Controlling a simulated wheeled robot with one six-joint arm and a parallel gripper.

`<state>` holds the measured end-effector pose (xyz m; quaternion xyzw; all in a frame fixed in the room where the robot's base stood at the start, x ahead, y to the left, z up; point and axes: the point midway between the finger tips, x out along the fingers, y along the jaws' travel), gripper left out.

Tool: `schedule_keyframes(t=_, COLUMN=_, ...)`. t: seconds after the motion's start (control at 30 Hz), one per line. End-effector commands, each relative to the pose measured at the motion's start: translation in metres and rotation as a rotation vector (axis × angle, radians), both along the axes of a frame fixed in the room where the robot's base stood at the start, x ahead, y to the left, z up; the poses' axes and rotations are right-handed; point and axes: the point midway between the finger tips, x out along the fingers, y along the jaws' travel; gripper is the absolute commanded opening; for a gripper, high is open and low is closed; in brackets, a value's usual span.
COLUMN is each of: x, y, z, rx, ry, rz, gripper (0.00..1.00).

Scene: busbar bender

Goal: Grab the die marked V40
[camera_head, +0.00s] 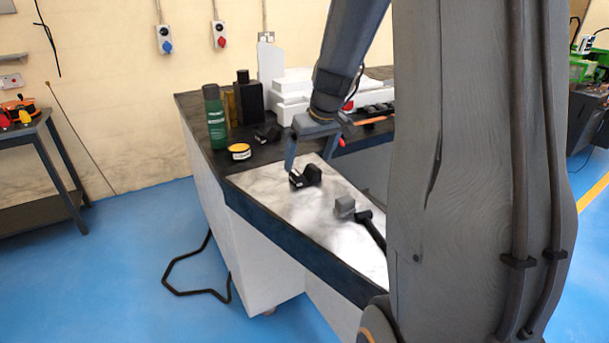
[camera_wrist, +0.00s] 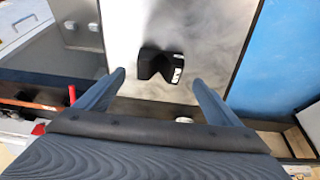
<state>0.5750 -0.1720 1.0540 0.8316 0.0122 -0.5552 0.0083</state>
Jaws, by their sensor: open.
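A black V-notched die (camera_head: 311,174) with a small white label lies on the light marbled plate (camera_head: 285,210) on the bench. In the wrist view the die (camera_wrist: 154,58) sits ahead of and between my two fingertips. Its label faces right there and is too small to read, so I cannot tell if it says V40. My gripper (camera_head: 312,162) is open and empty, with its fingers pointing down over the die; the wrist view shows the open gripper (camera_wrist: 158,78) too. A gap shows on both sides of the die.
A grey-headed mallet (camera_head: 345,206) lies on the plate nearer the front. Behind are a yellow-topped tin (camera_head: 239,151), another small black block (camera_head: 267,132), a green spray can (camera_head: 215,117), a dark bottle (camera_head: 249,98) and white boxes (camera_head: 290,97).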

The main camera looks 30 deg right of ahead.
Motion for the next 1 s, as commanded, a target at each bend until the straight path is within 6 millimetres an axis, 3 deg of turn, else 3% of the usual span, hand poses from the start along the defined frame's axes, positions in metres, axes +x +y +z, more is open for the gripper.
schedule_keyframes(t=0.3, x=0.014, y=0.0, z=-0.034, rx=0.001, ry=0.003, rz=0.003, gripper=0.88)
schedule_keyframes(t=0.67, x=0.018, y=0.001, z=-0.041, rx=-0.001, ry=0.0, rz=0.004, gripper=0.88)
schedule_keyframes(t=1.0, x=0.018, y=0.001, z=-0.041, rx=0.0, ry=0.001, rz=0.004, gripper=0.34)
